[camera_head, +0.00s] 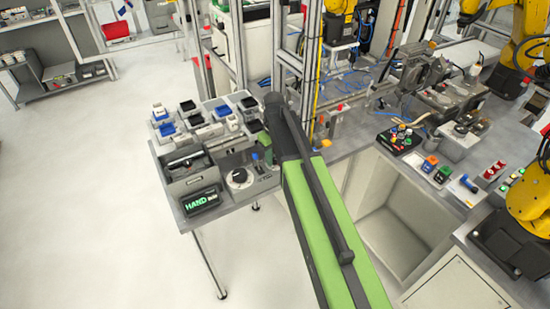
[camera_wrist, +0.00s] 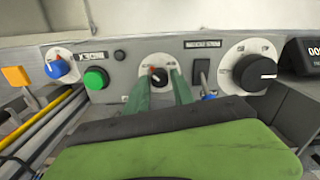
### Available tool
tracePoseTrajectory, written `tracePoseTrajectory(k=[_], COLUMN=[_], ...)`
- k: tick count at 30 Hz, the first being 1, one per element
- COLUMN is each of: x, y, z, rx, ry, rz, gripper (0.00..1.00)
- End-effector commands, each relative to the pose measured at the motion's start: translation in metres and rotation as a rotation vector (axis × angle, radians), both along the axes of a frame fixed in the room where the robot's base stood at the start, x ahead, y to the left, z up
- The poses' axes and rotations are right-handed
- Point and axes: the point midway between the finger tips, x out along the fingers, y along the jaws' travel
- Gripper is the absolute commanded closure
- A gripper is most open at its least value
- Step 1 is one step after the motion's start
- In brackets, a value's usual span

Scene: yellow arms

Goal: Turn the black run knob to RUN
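In the wrist view, a small black knob (camera_wrist: 157,77) with a red mark sits on a round white dial plate at the middle of a grey panel. I take it as the run knob; its lettering is too small to read. My gripper (camera_wrist: 161,80) has its two green fingers on either side of this knob. They are apart, and the knob shows between them; I cannot tell whether either finger touches it. In the head view, my green arm hides most of this area. A dark display there (camera_head: 201,201) reads HAND in green.
The panel (camera_wrist: 120,65) also carries a blue knob (camera_wrist: 58,67), a green button (camera_wrist: 95,78), a black rocker switch (camera_wrist: 200,71) and a large black dial knob (camera_wrist: 256,73). In the head view, small bins (camera_head: 186,106) stand behind on the bench. Open floor (camera_head: 90,180) lies left.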

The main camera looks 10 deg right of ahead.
Motion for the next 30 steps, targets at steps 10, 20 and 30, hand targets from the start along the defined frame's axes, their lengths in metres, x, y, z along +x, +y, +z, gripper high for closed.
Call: tracePoseTrajectory(k=[10,20,30], x=[0.0001,0.0002,0.0003], y=[-0.0006,-0.0043,-0.0047], z=[-0.0001,-0.0002,-0.0002], rx=[0.0,-0.001,-0.001], ry=[0.0,0.0,-0.001], rz=[-0.001,-0.058,-0.302], gripper=[1.0,1.0,1.0])
